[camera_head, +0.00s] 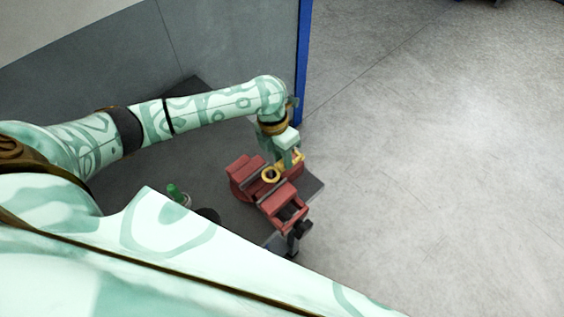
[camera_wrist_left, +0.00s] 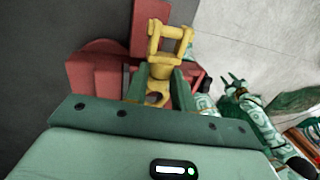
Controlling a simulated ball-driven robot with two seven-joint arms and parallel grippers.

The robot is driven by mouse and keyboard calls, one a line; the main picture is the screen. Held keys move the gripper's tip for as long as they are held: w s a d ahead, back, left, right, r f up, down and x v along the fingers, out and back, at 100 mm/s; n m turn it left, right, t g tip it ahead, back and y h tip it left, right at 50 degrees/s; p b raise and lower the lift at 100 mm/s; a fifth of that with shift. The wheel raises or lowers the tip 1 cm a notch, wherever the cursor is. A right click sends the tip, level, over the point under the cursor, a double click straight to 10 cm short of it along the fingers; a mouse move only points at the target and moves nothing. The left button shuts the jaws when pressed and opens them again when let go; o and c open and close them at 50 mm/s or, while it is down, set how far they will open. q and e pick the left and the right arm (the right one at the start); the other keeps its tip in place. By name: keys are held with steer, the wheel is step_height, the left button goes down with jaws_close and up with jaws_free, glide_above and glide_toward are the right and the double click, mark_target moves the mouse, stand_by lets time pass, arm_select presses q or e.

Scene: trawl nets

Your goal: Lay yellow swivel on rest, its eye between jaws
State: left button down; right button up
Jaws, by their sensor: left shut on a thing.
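The yellow swivel shows in the head view with its round eye (camera_head: 270,174) over the red vise (camera_head: 249,178). My left gripper (camera_head: 292,157) is shut on the swivel just above the vise's far side. In the left wrist view, the swivel's forked end (camera_wrist_left: 168,42) points away from me, and its body sits between my green fingers (camera_wrist_left: 160,80). My right gripper (camera_wrist_left: 234,80) shows small in the left wrist view.
The vise stands on a dark bench (camera_head: 225,208), near its right end. A green-topped item (camera_head: 174,191) stands left of the vise. A blue post (camera_head: 303,65) rises behind. Open grey floor lies to the right.

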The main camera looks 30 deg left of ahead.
arm_select(q)
steer(key=shift+w+f, duration=0.15)
steer(key=shift+f, duration=0.05)
steer(key=f, duration=0.2)
steer(key=shift+w+a+f, duration=0.2)
steer(key=shift+w+f, duration=0.1)
steer(key=shift+f, duration=0.5)
arm_select(e)
steer(key=shift+s+f, duration=0.3)
steer(key=shift+s, duration=0.55)
arm_select(q)
steer(key=shift+b, duration=0.3)
arm_select(e)
steer(key=shift+d, duration=0.1)
arm_select(q)
steer(key=c, duration=1.5)
jaws_free()
steer(key=shift+f, duration=0.15)
steer(key=o, duration=0.3)
steer(key=shift+o, duration=0.2)
arm_select(e)
steer(key=shift+w+f, duration=0.1)
steer(key=shift+w, duration=0.1)
